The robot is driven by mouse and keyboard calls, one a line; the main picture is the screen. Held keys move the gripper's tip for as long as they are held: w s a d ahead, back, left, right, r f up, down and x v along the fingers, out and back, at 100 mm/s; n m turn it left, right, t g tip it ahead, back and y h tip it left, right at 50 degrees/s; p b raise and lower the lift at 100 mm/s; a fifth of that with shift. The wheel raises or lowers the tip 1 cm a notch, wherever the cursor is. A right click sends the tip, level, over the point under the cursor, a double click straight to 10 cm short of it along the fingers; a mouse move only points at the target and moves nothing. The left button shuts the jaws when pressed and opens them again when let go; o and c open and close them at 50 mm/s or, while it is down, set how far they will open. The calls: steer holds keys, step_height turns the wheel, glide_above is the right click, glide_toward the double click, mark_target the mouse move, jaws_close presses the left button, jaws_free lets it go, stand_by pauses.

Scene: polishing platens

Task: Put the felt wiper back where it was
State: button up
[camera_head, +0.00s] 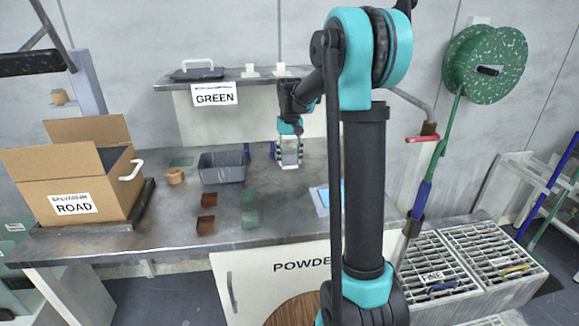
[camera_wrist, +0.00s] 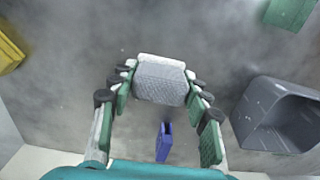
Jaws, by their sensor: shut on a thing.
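My gripper (camera_head: 290,158) is over the back middle of the grey worktop. In the wrist view my gripper (camera_wrist: 160,95) has its two green-padded fingers on either side of a pale grey block with a white top edge, which appears to be the felt wiper (camera_wrist: 162,84). The felt wiper also shows between the fingers in the head view (camera_head: 290,152). I cannot tell whether its underside touches the worktop. A small blue upright piece (camera_wrist: 163,142) stands close by, apart from the wiper; it shows just left of my gripper in the head view (camera_head: 273,150).
A grey open bin (camera_head: 222,168) stands left of my gripper. A cardboard box marked ROAD (camera_head: 75,185) is far left. A raised shelf marked GREEN (camera_head: 214,95) runs behind. A yellow piece (camera_wrist: 10,50) shows in the wrist view.

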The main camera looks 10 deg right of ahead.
mark_target(289, 165)
steer(key=shift+f, duration=1.8)
steer(key=o, duration=1.2)
steer(key=shift+f, duration=0.1)
step_height(289, 165, up, 12)
steer(key=shift+r, duration=0.15)
